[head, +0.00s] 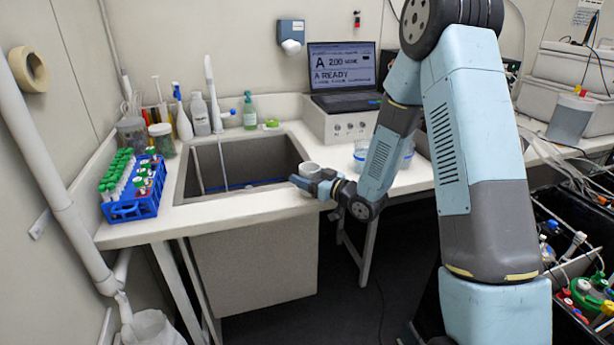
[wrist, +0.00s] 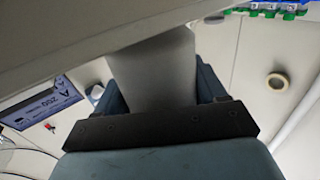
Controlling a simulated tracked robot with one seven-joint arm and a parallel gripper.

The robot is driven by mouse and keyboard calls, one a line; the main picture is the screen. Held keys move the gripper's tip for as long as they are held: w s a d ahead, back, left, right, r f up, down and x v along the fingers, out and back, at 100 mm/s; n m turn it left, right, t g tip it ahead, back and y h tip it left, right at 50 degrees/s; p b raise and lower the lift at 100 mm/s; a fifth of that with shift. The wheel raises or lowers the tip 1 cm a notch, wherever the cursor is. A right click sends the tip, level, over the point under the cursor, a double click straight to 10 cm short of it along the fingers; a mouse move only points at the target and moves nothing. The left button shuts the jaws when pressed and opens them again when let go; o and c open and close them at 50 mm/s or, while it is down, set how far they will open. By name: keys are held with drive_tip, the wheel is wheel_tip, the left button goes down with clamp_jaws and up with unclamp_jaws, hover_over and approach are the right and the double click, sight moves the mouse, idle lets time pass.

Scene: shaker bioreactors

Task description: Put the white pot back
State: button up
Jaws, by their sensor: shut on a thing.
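The white pot (head: 309,168) is at the right end of the sink, by the counter's front edge. My gripper (head: 314,182) reaches in from the right and is shut on it. In the wrist view the pale pot (wrist: 155,62) fills the space between the two dark fingers (wrist: 160,88), and a broad pale surface hides its far end. In the head view the gripper partly hides the pot's lower part. I cannot tell whether the pot touches the counter.
The grey sink (head: 215,170) lies left of the pot. A blue rack (head: 133,205) of green-capped tubes stands at the left. Clear vessels with blue (head: 362,156) stand right of the pot, partly behind my arm. A laptop (head: 343,72) sits behind on a white box.

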drive_tip(key=shift+f, duration=0.55)
drive_tip(key=o, duration=1.1)
drive_tip(key=v, duration=1.3)
drive_tip(key=shift+s+d, duration=0.2)
drive_tip(key=shift+d, duration=0.15)
